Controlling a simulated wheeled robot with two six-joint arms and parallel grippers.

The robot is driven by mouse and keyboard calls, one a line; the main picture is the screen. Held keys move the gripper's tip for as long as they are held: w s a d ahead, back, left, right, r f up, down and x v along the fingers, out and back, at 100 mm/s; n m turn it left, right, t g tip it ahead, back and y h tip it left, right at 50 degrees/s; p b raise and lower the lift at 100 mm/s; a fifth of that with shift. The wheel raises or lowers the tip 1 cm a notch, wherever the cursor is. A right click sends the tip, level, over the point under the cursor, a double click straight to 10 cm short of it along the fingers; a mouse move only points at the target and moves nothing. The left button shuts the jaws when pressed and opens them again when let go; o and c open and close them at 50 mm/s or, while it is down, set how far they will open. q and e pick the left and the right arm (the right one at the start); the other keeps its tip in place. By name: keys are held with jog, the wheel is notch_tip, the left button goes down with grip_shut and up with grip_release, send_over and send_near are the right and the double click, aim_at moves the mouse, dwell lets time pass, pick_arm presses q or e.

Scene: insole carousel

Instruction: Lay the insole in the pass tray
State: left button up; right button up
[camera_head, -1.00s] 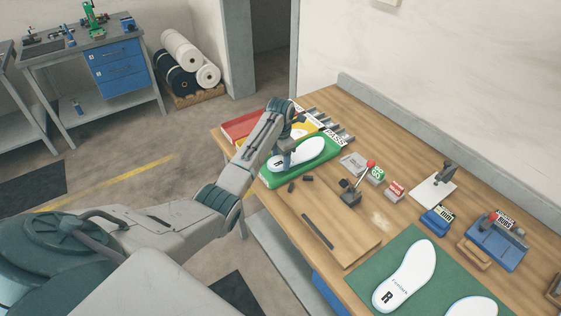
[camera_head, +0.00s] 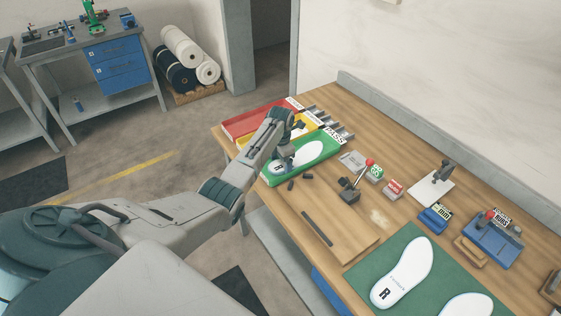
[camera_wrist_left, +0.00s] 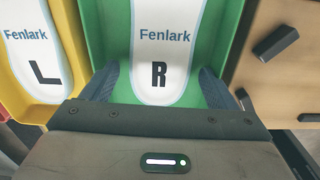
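A white insole marked R (camera_head: 312,151) lies in the green pass tray (camera_head: 335,151) on the bench; its "Fenlark" print and R show in the left wrist view (camera_wrist_left: 160,38). My left gripper (camera_head: 286,163) is low over the heel end of this insole. In the left wrist view its two dark fingers (camera_wrist_left: 158,88) stand apart, one on each side of the heel, with a gap to the insole's edges. The fingertips are down inside the green tray (camera_wrist_left: 116,28). My right gripper is not in view.
A yellow tray (camera_wrist_left: 72,20) beside the green one holds an insole marked L (camera_wrist_left: 38,40). A red tray (camera_head: 240,125) lies beyond. Small dark blocks (camera_wrist_left: 275,42), a red-knobbed lever (camera_head: 349,188) and stamps are nearby. A green mat (camera_head: 365,272) at front right bears more insoles.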

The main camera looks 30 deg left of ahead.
pick_arm(q)
jog(key=shift+r, duration=0.45)
notch_tip(320, 180, up, 11)
jog(key=b, duration=0.3)
jog(key=shift+r+b, duration=0.2)
jog(key=shift+b, duration=0.2)
jog(key=shift+f, duration=0.1)
